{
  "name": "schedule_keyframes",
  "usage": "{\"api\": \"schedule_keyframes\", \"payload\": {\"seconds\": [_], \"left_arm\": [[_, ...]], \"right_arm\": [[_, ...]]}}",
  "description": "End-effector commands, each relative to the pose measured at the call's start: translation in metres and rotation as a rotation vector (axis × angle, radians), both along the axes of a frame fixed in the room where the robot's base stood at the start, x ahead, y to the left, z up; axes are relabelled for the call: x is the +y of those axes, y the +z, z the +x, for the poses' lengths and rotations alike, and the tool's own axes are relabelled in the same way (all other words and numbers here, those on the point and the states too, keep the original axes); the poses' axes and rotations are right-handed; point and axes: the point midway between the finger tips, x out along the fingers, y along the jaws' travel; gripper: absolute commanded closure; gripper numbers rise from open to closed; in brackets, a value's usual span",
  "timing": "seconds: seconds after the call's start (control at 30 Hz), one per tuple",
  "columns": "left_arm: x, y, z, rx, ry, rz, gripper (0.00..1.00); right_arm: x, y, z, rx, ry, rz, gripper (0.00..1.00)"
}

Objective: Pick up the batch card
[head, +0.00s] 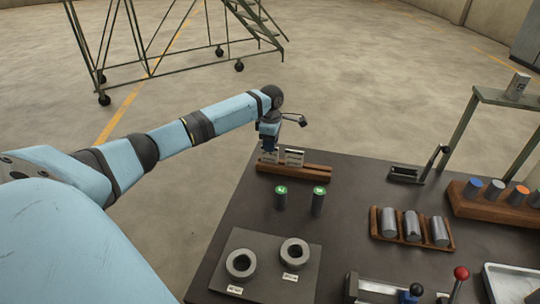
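Two small pale cards stand upright in a wooden holder (310,172) at the far left corner of the dark table. The left card (269,158) is right below my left gripper (268,149), and the right card (294,158) stands clear of it. The print is too small to tell which is the batch card. My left gripper points down with its fingertips at the left card's top edge. The fingers are too small and dark to show whether they are open or closed on it. My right gripper is out of view.
Two dark cylinders with green tops (318,201) stand just in front of the holder. A plate with two grey rings (241,264) lies nearer. Metal billets in a wooden tray (413,228), a lever (433,161) and a raised shelf (497,97) are right.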

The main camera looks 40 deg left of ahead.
Motion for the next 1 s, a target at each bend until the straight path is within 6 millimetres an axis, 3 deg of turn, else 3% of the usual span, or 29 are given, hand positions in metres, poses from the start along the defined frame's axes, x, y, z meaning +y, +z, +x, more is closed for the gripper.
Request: {"api": "schedule_keyframes", "payload": {"seconds": [0.17,0.43,0.73,0.9,1.0], "left_arm": [[0.001,-0.013,-0.001,0.000,-0.001,0.001,0.63],[0.003,-0.051,-0.003,0.001,-0.001,0.000,0.63],[0.003,-0.056,-0.003,-0.001,-0.002,0.000,0.63],[0.003,-0.056,-0.003,-0.001,-0.002,0.000,1.00],[0.003,-0.056,-0.003,-0.001,-0.002,0.000,1.00]], "right_arm": [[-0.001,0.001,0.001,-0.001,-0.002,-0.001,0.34],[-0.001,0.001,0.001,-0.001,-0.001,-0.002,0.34],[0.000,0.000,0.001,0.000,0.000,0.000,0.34],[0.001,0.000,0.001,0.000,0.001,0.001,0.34],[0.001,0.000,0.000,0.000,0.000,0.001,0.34]]}}
